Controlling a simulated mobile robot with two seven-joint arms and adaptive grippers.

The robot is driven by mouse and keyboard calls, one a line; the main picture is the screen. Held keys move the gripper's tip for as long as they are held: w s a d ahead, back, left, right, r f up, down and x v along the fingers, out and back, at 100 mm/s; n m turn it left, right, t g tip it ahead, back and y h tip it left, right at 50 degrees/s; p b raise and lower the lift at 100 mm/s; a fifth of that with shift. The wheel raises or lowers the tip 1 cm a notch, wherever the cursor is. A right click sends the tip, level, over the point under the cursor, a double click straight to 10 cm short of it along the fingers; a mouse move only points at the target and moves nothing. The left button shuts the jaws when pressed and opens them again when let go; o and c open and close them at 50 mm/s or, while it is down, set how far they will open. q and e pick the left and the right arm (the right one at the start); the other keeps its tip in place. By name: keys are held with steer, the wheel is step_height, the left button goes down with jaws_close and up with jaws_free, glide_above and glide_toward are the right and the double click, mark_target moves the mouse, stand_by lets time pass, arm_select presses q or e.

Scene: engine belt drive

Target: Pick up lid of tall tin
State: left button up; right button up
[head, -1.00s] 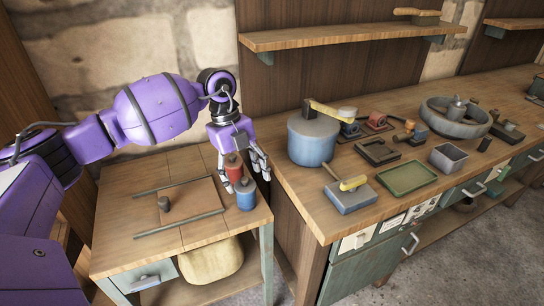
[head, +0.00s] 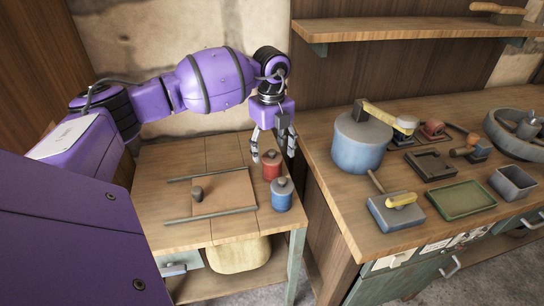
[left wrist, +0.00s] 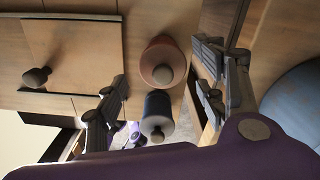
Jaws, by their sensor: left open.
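Two small tins stand side by side on the small wooden table: a red tin (head: 271,168) and, nearer me, a blue tin (head: 282,198). My left gripper (head: 273,154) is open and empty, pointing down just behind and above the red tin, fingers to either side. The left wrist view shows the red tin (left wrist: 160,48) and the blue tin (left wrist: 157,108) from above, between the spread fingers. My right gripper is not in view.
A board (head: 222,190) with a knob lies between two rails on the small table. The workbench on the right holds a large blue pot (head: 358,152), a blue block with a yellow-handled tool (head: 398,212) and a green tray (head: 462,201). A gap separates table and bench.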

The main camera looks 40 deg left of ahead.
arm_select(q)
steer(key=shift+f, duration=0.7)
steer(key=c, duration=0.8)
